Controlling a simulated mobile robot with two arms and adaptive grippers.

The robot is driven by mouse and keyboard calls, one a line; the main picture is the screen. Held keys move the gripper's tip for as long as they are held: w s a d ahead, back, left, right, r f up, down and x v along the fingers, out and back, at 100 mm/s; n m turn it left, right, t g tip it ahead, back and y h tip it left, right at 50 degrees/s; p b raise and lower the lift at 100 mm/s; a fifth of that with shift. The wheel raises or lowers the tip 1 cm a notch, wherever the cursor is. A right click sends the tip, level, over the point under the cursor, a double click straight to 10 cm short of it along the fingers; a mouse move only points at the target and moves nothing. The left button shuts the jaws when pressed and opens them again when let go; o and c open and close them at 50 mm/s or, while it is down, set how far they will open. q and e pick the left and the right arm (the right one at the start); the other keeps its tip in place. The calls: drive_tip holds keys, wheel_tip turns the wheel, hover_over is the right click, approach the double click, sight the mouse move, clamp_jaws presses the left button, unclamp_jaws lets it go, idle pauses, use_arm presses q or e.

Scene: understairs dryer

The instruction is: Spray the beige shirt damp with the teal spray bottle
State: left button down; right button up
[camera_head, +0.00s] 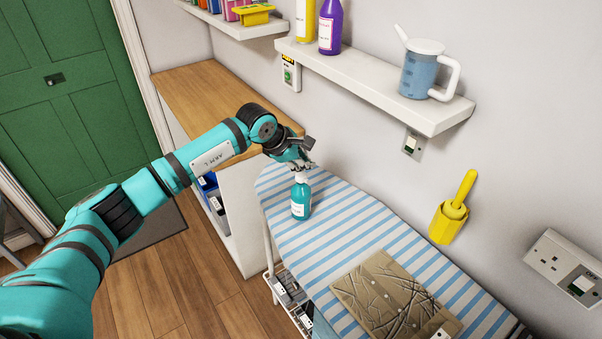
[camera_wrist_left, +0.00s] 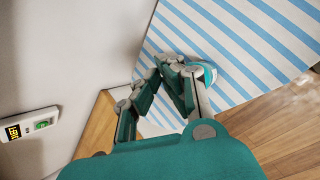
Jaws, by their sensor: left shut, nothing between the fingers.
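The teal spray bottle (camera_head: 300,199), with a white label, stands upright on the far left end of the striped ironing board. My left gripper (camera_head: 306,165) is at the bottle's top, with its fingers shut and nothing between them. In the left wrist view the shut fingertips (camera_wrist_left: 172,62) lie beside a white and teal part of the bottle (camera_wrist_left: 210,72), mostly hidden behind a finger. I cannot tell whether they touch it. The beige shirt (camera_head: 384,291), folded flat with dark crease lines, lies on the near part of the board. My right gripper is out of view.
The blue-and-white striped ironing board (camera_head: 335,232) has free room between bottle and shirt. A wall shelf (camera_head: 365,78) above holds a blue jug (camera_head: 420,75) and bottles. A yellow holder (camera_head: 447,222) hangs on the wall. A wooden-topped cabinet (camera_head: 205,92) stands behind my arm.

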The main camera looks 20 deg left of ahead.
sight(304, 175)
use_arm(q)
drive_tip(key=shift+r+p, duration=0.95)
drive_tip(key=shift+r, duration=1.4)
